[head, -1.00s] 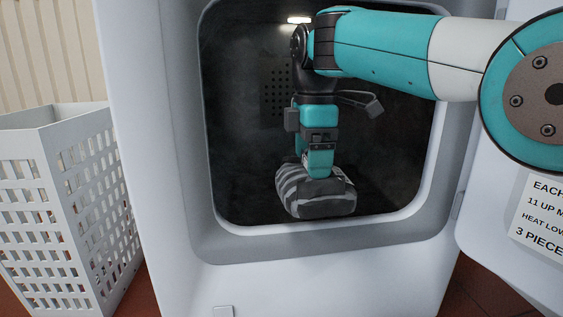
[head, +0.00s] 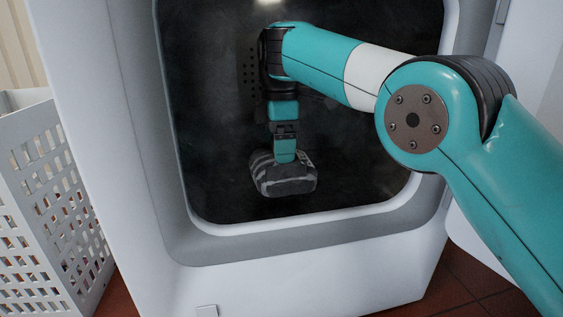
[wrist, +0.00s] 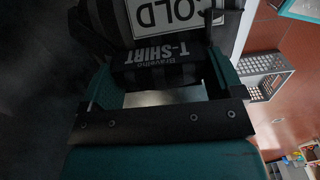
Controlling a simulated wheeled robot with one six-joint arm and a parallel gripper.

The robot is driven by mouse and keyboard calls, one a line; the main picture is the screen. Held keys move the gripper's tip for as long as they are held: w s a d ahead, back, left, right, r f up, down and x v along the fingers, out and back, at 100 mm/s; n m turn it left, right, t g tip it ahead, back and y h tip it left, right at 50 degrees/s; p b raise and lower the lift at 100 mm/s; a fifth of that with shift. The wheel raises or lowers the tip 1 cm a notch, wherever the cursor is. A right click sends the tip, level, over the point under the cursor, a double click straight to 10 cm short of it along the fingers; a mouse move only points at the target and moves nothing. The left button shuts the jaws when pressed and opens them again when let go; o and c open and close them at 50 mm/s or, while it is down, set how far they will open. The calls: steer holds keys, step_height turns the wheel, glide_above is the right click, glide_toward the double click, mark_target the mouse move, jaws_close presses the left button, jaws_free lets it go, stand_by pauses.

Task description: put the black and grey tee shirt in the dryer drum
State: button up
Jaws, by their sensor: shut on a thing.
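The black and grey striped tee shirt (head: 284,178) hangs as a folded bundle from my gripper (head: 285,157), in the dark opening of the dryer drum (head: 345,160). My gripper points down and is shut on the shirt's top. In the head view the shirt shows above the opening's lower rim; I cannot tell whether it touches the drum floor. In the wrist view the shirt (wrist: 150,72) sits between the two fingers, with "T-SHIRT" lettering and a white "COLD" label showing.
The dryer's pale front (head: 130,160) frames the opening, and my arm reaches in from the right. The open door (head: 462,235) is at the right. A white slotted laundry basket (head: 50,200) stands on the red tiled floor at the left.

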step_height(320, 180, down, 3)
steer(key=shift+f+b, duration=0.1)
steer(key=shift+b, duration=0.8)
steer(key=shift+w+a, duration=0.1)
steer(key=shift+w, duration=0.05)
steer(key=shift+f+b, duration=0.35)
steer(key=shift+f, duration=0.3)
steer(key=o, duration=0.9)
steer(key=shift+r, duration=0.15)
